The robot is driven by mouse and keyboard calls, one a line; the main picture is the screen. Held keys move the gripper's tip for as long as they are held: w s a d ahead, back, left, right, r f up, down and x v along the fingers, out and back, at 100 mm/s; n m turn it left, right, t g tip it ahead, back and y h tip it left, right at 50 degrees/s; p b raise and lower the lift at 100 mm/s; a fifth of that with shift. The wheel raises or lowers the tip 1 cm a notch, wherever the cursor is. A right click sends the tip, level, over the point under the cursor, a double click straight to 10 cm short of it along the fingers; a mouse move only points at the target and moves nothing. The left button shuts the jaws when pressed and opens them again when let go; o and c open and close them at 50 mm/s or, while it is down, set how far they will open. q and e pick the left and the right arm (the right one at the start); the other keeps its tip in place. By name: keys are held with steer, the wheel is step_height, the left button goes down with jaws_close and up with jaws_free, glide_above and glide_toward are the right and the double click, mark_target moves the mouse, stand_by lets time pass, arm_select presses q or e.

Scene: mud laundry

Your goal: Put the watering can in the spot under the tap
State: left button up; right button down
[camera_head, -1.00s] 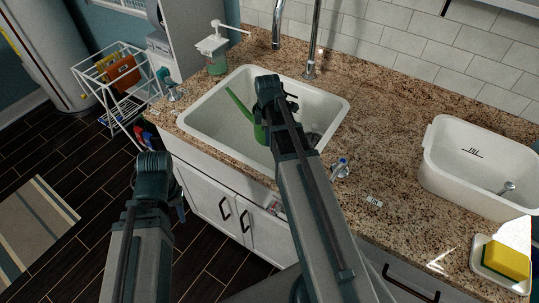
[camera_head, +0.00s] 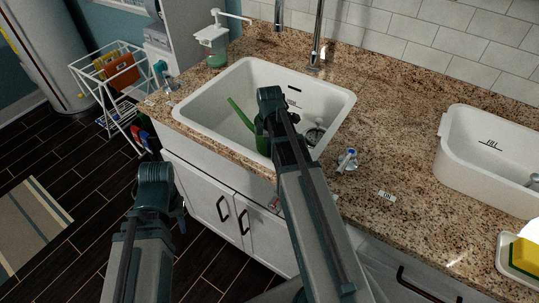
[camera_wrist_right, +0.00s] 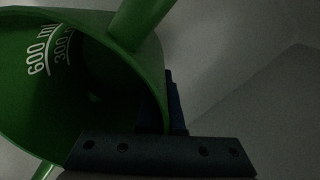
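The green watering can (camera_head: 262,143) is in the white sink basin (camera_head: 215,108), its spout pointing up and left; my right arm hides much of it. The tap (camera_head: 318,38) rises behind the sink, its spout end (camera_head: 278,14) above the basin's back edge. My right gripper (camera_head: 270,100) is over the sink at the can. In the right wrist view, its dark fingers (camera_wrist_right: 165,115) are close together at the can's wall (camera_wrist_right: 152,75), and appear shut on it. My left gripper (camera_head: 158,188) hangs in front of the cabinets, empty-looking; its fingers are hidden.
A soap dispenser (camera_head: 213,48) stands left of the tap. A small blue-and-white item (camera_head: 347,160) and a tag (camera_head: 387,196) lie on the granite counter (camera_head: 400,130). A white tub (camera_head: 485,165) and a yellow sponge (camera_head: 525,254) are at the right. A wire rack (camera_head: 110,85) stands left.

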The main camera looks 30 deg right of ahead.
steer(key=shift+f, duration=0.65)
arm_select(q)
steer(key=shift+f, duration=0.55)
arm_select(e)
steer(key=shift+r, duration=0.15)
arm_select(q)
steer(key=shift+f, duration=0.1)
arm_select(e)
steer(key=c, duration=1.5)
jaws_free()
steer(key=shift+f, duration=0.2)
steer(key=o, duration=0.4)
steer(key=shift+o, duration=0.2)
steer(key=shift+r, duration=0.25)
arm_select(q)
step_height(320, 180, up, 12)
steer(key=p, duration=1.2)
arm_select(e)
step_height(320, 180, up, 12)
steer(key=shift+s, duration=0.2)
